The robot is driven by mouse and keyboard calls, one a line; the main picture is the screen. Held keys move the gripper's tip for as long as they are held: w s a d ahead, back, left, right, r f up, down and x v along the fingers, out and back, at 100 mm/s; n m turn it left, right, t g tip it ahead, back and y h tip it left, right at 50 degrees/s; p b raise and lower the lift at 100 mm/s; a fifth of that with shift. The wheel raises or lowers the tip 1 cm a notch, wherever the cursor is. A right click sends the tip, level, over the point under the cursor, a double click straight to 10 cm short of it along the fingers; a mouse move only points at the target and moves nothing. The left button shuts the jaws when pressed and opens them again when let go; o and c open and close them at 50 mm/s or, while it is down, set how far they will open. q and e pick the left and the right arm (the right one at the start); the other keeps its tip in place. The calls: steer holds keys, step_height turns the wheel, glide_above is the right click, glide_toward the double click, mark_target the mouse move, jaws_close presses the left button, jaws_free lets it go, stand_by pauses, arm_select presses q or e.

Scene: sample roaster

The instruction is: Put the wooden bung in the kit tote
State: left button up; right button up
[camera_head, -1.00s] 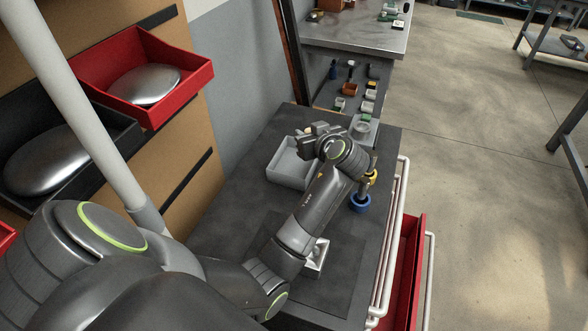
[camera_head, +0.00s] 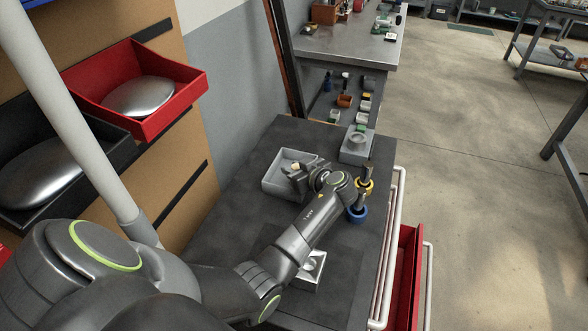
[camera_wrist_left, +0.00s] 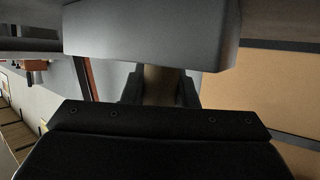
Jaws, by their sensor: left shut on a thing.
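My left gripper (camera_head: 294,167) is shut on the wooden bung (camera_head: 296,166), a small tan piece at its fingertips. It is over the right part of the grey open tray that looks like the kit tote (camera_head: 272,184), on the dark bench top. I cannot tell how high the bung is above the tote floor. In the left wrist view the bung (camera_wrist_left: 158,86) shows as a brown strip between the dark fingers, its upper part hidden behind a pale grey block. My right gripper is not in view.
A grey block with a round top (camera_head: 356,145) stands behind the tote. Blue (camera_head: 357,214) and yellow (camera_head: 366,186) ringed parts stand at the bench's right edge. A small pale square holder (camera_head: 312,272) sits nearer, beside my forearm. A red drawer (camera_head: 405,270) is open at right.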

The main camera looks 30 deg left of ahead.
arm_select(q)
steer(key=shift+f, duration=0.1)
steer(key=shift+f, duration=0.1)
steer(key=o, duration=1)
steer(key=shift+r, duration=0.2)
